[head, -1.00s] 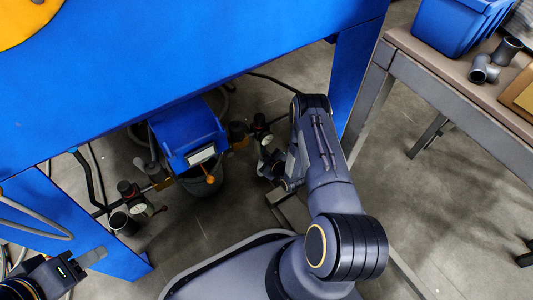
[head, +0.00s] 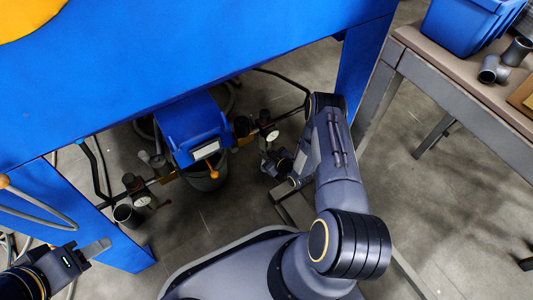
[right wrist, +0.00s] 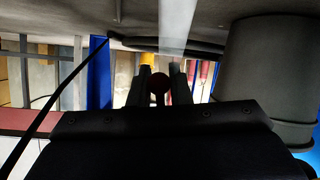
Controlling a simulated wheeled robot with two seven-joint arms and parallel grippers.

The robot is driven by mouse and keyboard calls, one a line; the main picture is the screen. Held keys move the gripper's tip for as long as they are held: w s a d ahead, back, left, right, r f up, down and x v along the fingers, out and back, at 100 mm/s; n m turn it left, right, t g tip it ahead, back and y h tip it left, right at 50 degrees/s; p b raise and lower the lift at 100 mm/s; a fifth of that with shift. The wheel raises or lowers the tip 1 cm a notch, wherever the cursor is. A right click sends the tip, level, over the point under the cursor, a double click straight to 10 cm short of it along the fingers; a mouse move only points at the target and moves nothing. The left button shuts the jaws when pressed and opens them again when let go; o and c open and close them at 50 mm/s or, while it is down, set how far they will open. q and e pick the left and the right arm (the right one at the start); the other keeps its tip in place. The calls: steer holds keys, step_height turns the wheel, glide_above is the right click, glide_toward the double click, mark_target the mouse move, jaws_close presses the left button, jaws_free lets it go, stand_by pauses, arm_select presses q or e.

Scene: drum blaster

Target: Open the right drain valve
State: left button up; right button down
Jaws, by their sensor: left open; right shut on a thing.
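The drain pipework runs low under the blue machine (head: 200,60). Its right part has dark valve fittings and a white-faced gauge (head: 272,134); a similar left part has another gauge (head: 142,200). My right arm reaches down beside the right part. In the right wrist view my right gripper (right wrist: 161,84) is shut around a dark round piece (right wrist: 159,87) between its fingers. I cannot tell whether this is the valve's handle. In the head view the forearm mostly hides those fingertips. My left gripper (head: 97,248) is open and empty at the lower left, away from the pipework.
A workbench (head: 460,95) with a blue bin (head: 462,25) and pipe fittings (head: 494,70) stands right. Machine legs flank the pipework; hoses hang at left.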

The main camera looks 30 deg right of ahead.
steer(key=c, duration=1.4)
jaws_free()
steer(key=shift+o, duration=0.2)
steer(key=shift+d, duration=0.1)
